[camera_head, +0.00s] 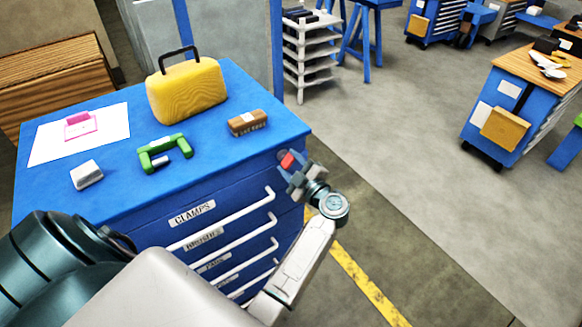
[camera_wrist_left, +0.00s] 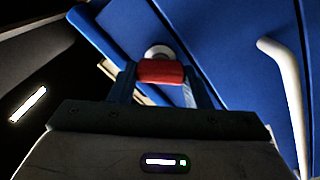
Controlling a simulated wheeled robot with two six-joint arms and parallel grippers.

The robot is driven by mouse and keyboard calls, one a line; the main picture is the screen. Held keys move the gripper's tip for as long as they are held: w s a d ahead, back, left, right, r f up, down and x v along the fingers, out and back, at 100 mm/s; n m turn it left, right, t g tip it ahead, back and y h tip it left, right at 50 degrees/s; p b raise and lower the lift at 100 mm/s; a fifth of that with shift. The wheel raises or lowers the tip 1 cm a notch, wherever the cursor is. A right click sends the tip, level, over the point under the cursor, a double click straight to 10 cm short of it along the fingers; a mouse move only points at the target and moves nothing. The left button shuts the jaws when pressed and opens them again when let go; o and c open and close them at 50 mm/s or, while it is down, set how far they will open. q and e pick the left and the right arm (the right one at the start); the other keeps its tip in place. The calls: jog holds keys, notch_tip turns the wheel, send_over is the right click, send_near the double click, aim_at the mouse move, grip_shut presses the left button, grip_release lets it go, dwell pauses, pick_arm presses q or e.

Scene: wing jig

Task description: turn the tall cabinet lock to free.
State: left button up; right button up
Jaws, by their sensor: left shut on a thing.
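The tall blue cabinet (camera_head: 120,200) has labelled drawers with white bar handles. Its lock is a red knob (camera_head: 287,160) near the upper right corner of the drawer front. In the left wrist view the red knob (camera_wrist_left: 161,72) lies crosswise between my fingers, with a pale round base behind it. My left gripper (camera_head: 290,172) is at the knob and shut on it; in the left wrist view the gripper (camera_wrist_left: 163,85) has a finger at each end of the knob. The lock's markings are not readable. My right gripper is not in view.
On the cabinet top are a yellow case (camera_head: 187,92), a green clamp (camera_head: 165,152), a brown brush (camera_head: 248,122), a grey block (camera_head: 87,174) and a white sheet (camera_head: 80,135). A white drawer handle (camera_wrist_left: 285,75) is right of the lock. Open floor lies to the right.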

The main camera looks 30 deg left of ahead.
pick_arm(q)
jog(key=n+b, duration=0.2)
jog(key=n, duration=0.1)
jog(key=n+b, duration=0.1)
jog(key=shift+f+n, duration=0.3)
jog(key=n+b, duration=0.2)
jog(key=shift+n, duration=0.4)
jog(key=shift+r+n+b, duration=0.1)
jog(key=shift+n+b, duration=0.5)
jog(key=o, duration=1)
jog(key=shift+d, duration=0.1)
